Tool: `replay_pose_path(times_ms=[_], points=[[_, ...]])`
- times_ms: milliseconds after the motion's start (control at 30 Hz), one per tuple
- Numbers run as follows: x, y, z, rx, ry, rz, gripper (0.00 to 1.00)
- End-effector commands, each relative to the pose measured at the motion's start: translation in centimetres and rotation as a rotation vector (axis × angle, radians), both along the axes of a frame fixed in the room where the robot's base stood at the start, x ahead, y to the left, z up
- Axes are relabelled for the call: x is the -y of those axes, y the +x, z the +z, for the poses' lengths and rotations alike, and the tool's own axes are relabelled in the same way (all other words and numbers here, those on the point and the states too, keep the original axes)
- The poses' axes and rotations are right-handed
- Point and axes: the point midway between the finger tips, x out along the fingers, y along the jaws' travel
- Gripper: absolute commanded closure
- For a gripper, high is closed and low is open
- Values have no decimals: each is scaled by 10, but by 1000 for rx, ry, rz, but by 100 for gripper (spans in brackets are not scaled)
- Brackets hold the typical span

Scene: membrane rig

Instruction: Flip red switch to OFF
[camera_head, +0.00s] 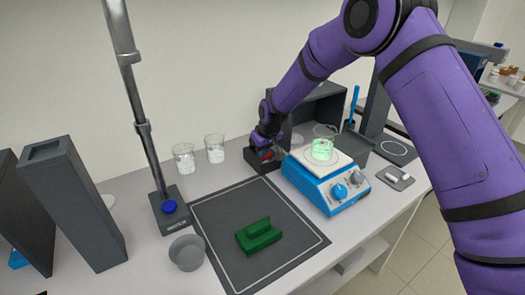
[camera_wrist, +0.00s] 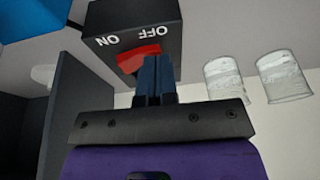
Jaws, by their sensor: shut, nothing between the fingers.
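The red switch (camera_wrist: 138,57) is a rocker on a dark box with white ON and OFF lettering, which reads upside down in the wrist view. The switch box (camera_wrist: 135,20) also stands at the back of the bench in the head view (camera_head: 258,162). My gripper (camera_wrist: 155,57) is shut and empty, its blue fingertips at the red rocker, over the end on the OFF side. The fingers hide part of the rocker. I cannot tell whether they touch it. In the head view my gripper (camera_head: 268,148) is at the box, small and partly hidden.
Two glass beakers (camera_head: 215,149) stand left of the box. A blue hotplate stirrer (camera_head: 325,185) with a green-filled beaker (camera_head: 322,149) stands close on the right. A dark mat (camera_head: 222,220) with a green block (camera_head: 259,236) lies in front. A dark open cabinet (camera_head: 318,108) stands behind.

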Motion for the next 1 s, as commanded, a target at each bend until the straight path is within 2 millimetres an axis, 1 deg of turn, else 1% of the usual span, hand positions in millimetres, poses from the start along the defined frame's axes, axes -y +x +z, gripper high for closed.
replay_pose_path(times_ms=[400, 767, 867, 967, 1000], points=[[12, 8, 4, 0, 0, 0, 100], [13, 8, 6, 1, 1, 0, 100], [13, 9, 13, 3, 1, 0, 100], [14, 9, 27, 2, 1, -1, 100], [15, 9, 35, 4, 1, -2, 100]])
